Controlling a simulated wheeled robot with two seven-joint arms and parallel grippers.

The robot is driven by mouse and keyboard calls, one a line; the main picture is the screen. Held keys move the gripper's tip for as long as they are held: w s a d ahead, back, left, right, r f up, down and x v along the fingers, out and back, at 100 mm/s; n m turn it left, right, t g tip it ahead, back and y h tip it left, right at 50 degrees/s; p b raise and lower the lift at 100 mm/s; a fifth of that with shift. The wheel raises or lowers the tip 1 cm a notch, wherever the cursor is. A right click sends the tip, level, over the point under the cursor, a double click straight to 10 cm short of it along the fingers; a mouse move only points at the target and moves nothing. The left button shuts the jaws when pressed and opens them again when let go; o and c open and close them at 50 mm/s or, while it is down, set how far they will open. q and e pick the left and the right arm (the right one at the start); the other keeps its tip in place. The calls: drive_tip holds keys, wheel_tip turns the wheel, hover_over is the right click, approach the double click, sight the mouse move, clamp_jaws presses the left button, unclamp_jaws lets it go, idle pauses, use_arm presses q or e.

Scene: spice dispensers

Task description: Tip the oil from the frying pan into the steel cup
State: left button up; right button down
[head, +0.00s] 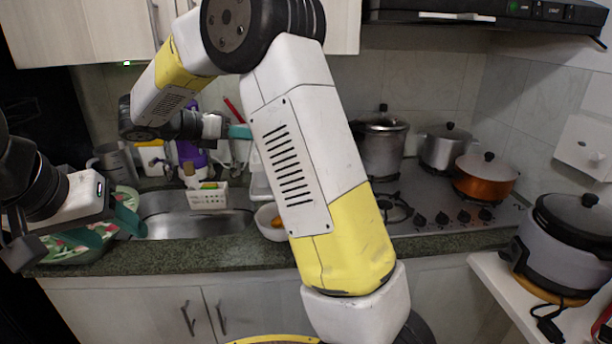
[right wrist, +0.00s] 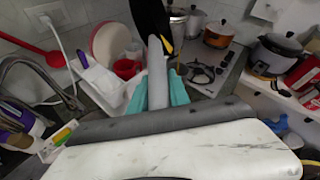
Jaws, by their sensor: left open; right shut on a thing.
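A steel cup-like vessel (head: 118,160) with a side handle stands on the counter at the left, behind the sink. My left gripper (head: 118,226) is open in front of it, over the left counter, with teal fingers apart. My right gripper (right wrist: 157,92) is shut on a grey handle-like piece (right wrist: 157,70) between its teal fingers. In the head view, my right arm hides much of the middle, and only a teal bit of the right gripper (head: 240,131) shows.
The sink (head: 180,222) is at centre left, with a purple bottle (head: 190,155) behind. A white bowl (head: 268,224) is beside it. A tall steel pot (head: 382,150), a silver pot (head: 447,148) and an orange pot (head: 484,178) stand on the stove. A rice cooker (head: 568,240) is at right.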

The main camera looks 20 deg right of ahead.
drive_tip(key=shift+s+d+r+m+t, duration=0.2)
drive_tip(key=shift+s+m+t, duration=0.1)
drive_tip(key=shift+s+m, duration=0.2)
idle(0.6)
